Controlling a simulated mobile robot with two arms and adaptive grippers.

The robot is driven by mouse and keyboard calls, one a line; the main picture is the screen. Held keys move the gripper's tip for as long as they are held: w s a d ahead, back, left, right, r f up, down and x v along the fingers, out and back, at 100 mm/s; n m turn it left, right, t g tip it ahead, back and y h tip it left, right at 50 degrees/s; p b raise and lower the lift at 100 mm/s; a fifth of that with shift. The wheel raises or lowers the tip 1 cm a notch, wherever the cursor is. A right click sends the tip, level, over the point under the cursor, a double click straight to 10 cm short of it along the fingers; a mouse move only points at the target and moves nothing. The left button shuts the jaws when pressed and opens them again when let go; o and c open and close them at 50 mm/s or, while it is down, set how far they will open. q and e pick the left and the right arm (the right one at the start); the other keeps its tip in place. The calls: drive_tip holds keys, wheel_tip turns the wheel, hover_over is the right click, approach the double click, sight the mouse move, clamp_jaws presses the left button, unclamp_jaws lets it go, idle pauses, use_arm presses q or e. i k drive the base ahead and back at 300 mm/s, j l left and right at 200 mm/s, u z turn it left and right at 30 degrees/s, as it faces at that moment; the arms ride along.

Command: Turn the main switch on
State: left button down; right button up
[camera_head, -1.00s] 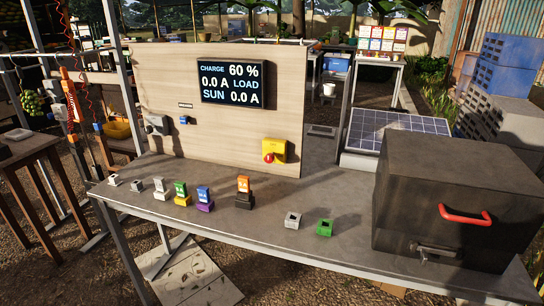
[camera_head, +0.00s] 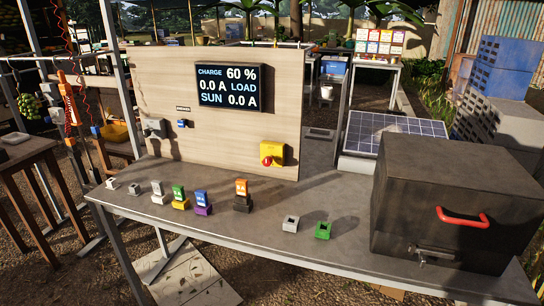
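An upright wooden board (camera_head: 218,132) stands at the back of the grey table. A yellow box (camera_head: 278,148) with a red knob (camera_head: 267,160) is mounted low on its right part. A dark display (camera_head: 229,87) on the board reads charge 60 %, load 0.0 A, sun 0.0 A. Neither gripper is in view.
Several small coloured connector blocks stand along the table (camera_head: 262,233), including a green one (camera_head: 323,230) and an orange one (camera_head: 242,187). A large dark box (camera_head: 440,190) with a red handle (camera_head: 463,217) fills the right end. A solar panel (camera_head: 390,128) lies behind it.

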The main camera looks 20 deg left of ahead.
sight(267, 161)
drive_tip(key=i+j, duration=0.15)
drive_tip(key=j, duration=0.25)
drive_tip(key=i+j, duration=0.2)
drive_tip(key=j, duration=0.15)
drive_tip(key=i+j, duration=0.15)
drive_tip(key=j, duration=0.25)
drive_tip(key=i+j, duration=0.15)
drive_tip(key=j, duration=0.25)
drive_tip(key=i+j, duration=0.15)
drive_tip(key=j, duration=0.25)
